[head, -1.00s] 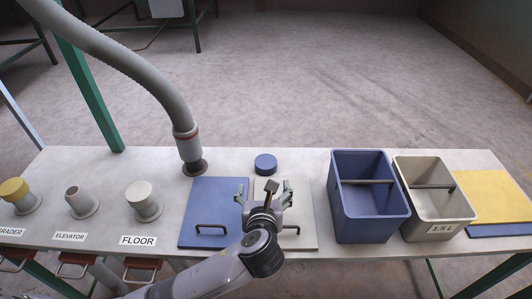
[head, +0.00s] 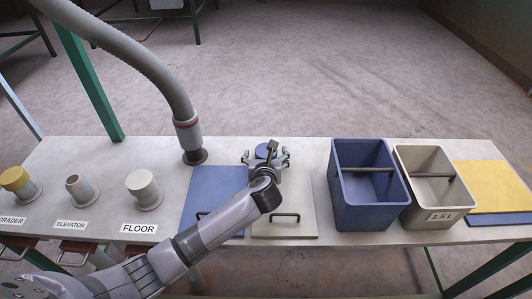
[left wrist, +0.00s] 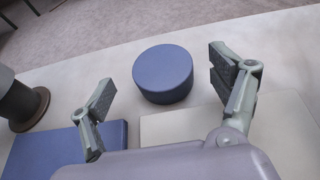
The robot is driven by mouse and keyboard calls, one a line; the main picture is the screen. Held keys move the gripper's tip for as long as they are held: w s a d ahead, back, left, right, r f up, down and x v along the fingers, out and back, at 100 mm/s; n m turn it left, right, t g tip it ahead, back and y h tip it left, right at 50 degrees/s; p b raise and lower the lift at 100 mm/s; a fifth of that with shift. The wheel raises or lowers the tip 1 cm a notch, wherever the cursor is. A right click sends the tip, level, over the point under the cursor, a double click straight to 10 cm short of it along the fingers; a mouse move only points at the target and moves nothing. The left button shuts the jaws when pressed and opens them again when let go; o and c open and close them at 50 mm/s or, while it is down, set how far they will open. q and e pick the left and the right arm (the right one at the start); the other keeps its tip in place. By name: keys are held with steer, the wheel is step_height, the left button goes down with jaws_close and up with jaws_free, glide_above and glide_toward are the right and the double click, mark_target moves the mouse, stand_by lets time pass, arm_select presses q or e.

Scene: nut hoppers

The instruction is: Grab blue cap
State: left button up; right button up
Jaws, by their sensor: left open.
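The blue cap (head: 264,151) is a short round disc lying on the bench top, behind the blue and cream lids. In the left wrist view the blue cap (left wrist: 163,74) sits ahead of and between the two open fingers. My left gripper (head: 266,158) is open and close to the cap, with a finger to each side of it. In the left wrist view the fingers of my left gripper (left wrist: 165,98) do not touch the cap. The gripper partly covers the cap in the head view. My right gripper does not show.
A blue lid (head: 214,190) and a cream lid (head: 297,185) lie in front of the cap. A hose end (head: 193,156) stands to the left. A blue bin (head: 371,212) and a beige bin (head: 428,207) stand to the right.

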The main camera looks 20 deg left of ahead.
arm_select(q)
steer(key=shift+x, duration=1.45)
steer(key=shift+d, duration=0.1)
steer(key=shift+c, duration=0.3)
steer(key=c, duration=1)
steer(key=shift+r, duration=0.1)
